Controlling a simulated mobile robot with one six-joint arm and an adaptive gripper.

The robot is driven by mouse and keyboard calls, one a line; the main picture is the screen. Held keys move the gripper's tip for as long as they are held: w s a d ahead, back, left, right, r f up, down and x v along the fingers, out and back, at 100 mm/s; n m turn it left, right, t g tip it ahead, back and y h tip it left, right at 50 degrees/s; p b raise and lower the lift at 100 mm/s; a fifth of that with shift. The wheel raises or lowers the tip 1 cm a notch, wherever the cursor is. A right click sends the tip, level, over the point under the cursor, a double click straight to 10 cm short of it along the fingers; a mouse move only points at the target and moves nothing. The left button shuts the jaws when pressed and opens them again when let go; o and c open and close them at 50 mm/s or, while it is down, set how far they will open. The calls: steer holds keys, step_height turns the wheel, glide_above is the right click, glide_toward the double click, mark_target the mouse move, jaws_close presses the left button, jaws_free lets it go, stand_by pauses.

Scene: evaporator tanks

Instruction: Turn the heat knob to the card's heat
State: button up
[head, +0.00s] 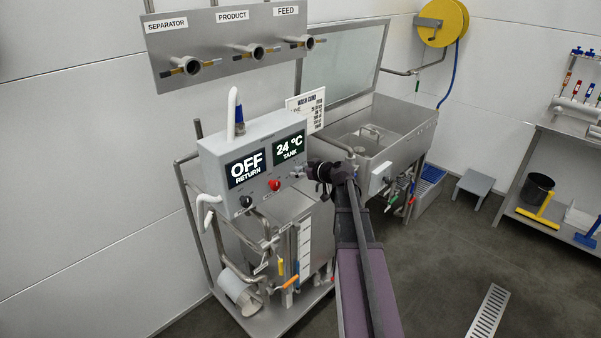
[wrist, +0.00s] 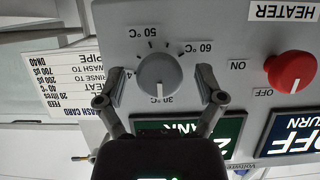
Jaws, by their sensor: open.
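The heat knob (wrist: 160,77) is a round grey dial on the light grey control panel in the wrist view. Its white pointer line lies at the 30 °C mark at the bottom of the picture. Marks for 50 °C and 60 °C show above it; the 40 mark is partly hidden by a finger. My gripper (wrist: 160,98) is open, with one finger on each side of the knob; contact is not clear. The wash card (wrist: 68,85) shows upside down at the left and reads 40 °C. In the head view my gripper (head: 308,172) is at the panel's right end.
A red heater knob (wrist: 290,71) with ON and OFF labels sits right of the dial. The control box (head: 215,150) shows OFF for return and 24 °C for tank. A steel wash basin (head: 385,130) stands close behind my arm.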

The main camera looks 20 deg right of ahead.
steer(key=c, duration=1.1)
steer(key=shift+a, duration=0.1)
steer(key=shift+c, duration=0.2)
